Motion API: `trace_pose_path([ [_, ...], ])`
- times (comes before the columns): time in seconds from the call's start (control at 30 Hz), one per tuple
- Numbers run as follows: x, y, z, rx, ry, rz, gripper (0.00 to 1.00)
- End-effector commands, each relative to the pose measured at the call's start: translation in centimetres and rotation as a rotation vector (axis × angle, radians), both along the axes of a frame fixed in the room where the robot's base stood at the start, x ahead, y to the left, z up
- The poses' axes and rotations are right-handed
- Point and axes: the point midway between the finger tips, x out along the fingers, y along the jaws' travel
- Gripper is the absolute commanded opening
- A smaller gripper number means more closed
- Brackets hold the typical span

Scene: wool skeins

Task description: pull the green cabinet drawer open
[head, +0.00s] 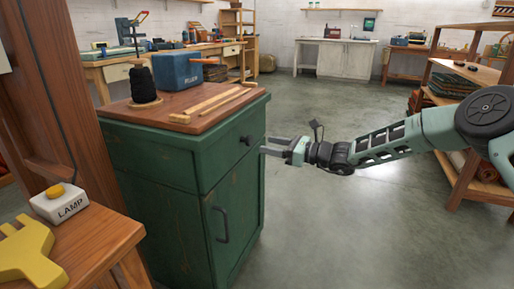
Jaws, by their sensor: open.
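The green cabinet (155,200) stands left of centre in the head view, with a wooden top. Its drawer (232,153) is the upper front panel and looks shut, flush with the front. A dark drawer handle (245,140) sits on that panel. Below it is a door with a long dark handle (221,225). My gripper (272,145) reaches in from the right and points left at the drawer front. It is open and empty, its fingertips close to the drawer handle at about its height. Whether the fingers touch the cabinet I cannot tell.
On the cabinet top are a dark yarn cone (142,83), a blue box (178,70) and wooden strips (222,101). A wooden table (105,235) at front left holds a box marked LAMP (60,205). Shelving (462,165) stands right. The floor before the cabinet is clear.

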Motion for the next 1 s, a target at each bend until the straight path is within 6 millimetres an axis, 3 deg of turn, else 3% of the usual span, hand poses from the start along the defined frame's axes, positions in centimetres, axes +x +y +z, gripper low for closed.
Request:
trace_pose_path([
  [0.1, 0.7, 2.2, -0.3, -0.001, -0.002, 0.001, 0.56],
  [0.3, 1.6, 4.3, -0.1, -0.001, -0.002, 0.0, 0.56],
  [0.7, 1.8, 5.0, 0.0, -0.001, 0.0, 0.0, 0.56],
  [0.9, 1.8, 5.0, 0.0, -0.001, 0.0, 0.0, 0.01],
  [1.0, 1.8, 4.9, 0.0, -0.001, 0.0, 0.0, 0.0],
])
